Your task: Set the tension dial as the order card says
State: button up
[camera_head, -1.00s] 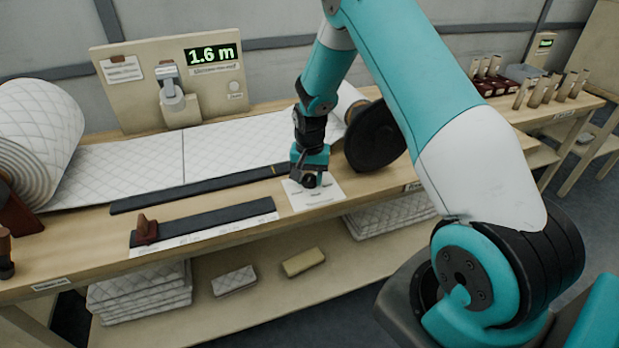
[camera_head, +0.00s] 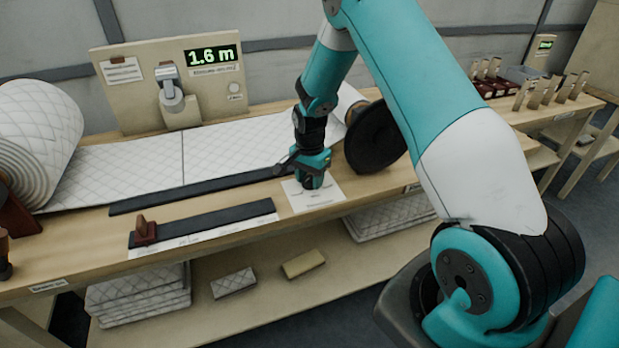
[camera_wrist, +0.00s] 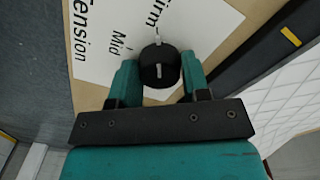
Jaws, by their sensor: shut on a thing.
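The tension dial is a round black knob (camera_wrist: 159,62) on a white plate (camera_wrist: 205,25), which reads "Tension", "Mid" and "Firm" in the wrist view. A pale line marks the knob's face, and another pale mark stands at its upper edge, near "Firm". Which setting it points to is not certain. My gripper (camera_wrist: 160,76) has one finger on each side of the knob and is shut on it. In the head view my gripper (camera_head: 311,183) is down over the plate (camera_head: 325,196) and hides the dial. A small card (camera_head: 123,70) on the back board is too small to read.
The board's display (camera_head: 210,54) reads 1.6 m. Quilted wadding (camera_head: 130,168) runs along the bench from a big roll. A dark bar (camera_head: 200,190) lies behind a rail with a brown stop (camera_head: 145,231). A dark disc (camera_head: 374,138) stands close right of my gripper.

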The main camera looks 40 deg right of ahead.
aim_at(310, 178)
jog(key=o, duration=0.9)
notch_tip(310, 178, up, 18)
jog(key=shift+f+b, duration=0.25)
jog(key=shift+b, duration=0.6)
